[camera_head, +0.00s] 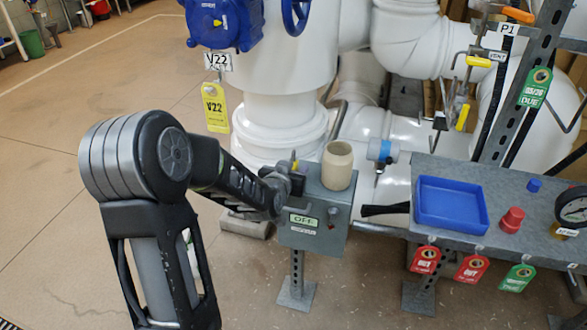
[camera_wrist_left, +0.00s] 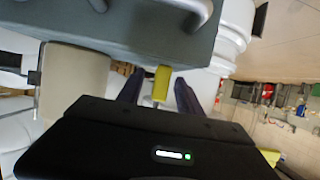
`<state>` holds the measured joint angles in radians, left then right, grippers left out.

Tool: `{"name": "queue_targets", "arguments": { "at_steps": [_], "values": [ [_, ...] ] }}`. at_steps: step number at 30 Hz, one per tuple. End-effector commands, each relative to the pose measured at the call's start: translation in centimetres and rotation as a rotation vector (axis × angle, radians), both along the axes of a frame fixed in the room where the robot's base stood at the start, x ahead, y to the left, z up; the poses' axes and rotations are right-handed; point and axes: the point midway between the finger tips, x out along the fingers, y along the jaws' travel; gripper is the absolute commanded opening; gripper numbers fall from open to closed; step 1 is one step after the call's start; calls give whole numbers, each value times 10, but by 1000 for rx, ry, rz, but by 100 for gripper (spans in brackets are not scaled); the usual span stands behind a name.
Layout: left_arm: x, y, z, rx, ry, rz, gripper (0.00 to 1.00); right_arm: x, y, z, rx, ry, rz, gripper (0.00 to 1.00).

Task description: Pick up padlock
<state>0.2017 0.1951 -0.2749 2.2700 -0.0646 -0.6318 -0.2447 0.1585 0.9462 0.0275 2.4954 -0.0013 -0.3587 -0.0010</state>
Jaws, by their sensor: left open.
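A small yellow piece (camera_head: 294,160) shows at the top left edge of the grey OFF box (camera_head: 327,235). It may be the padlock, but its shape is too small and partly hidden to be sure. My left gripper (camera_head: 287,183) is at that edge of the box. In the left wrist view the yellow piece (camera_wrist_left: 162,83) lies between the two dark fingers of my left gripper (camera_wrist_left: 158,94). The fingers are open, with a gap on each side of it. The grey box (camera_wrist_left: 120,18) fills the top of that view. My right gripper is out of view.
A beige cup (camera_head: 338,165) stands on the box beside my gripper. A shelf to the right holds a blue tray (camera_head: 451,203), a red cap (camera_head: 512,220) and a gauge (camera_head: 572,207). White pipes (camera_head: 280,105) rise behind. The floor at left is clear.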

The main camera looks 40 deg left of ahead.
Motion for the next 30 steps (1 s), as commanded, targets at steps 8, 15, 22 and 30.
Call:
{"name": "queue_targets", "arguments": {
  "at_steps": [8, 15, 22, 30],
  "values": [
    [0, 0, 0, 0, 0, 0, 25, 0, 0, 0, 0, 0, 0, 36],
    [0, 0, 0, 0, 0, 0, 5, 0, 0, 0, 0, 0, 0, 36],
    [0, 0, 0, 0, 0, 0, 0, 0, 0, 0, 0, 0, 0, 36],
    [0, 0, 1, 0, -1, 0, 0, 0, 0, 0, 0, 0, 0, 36]
  ]
}}
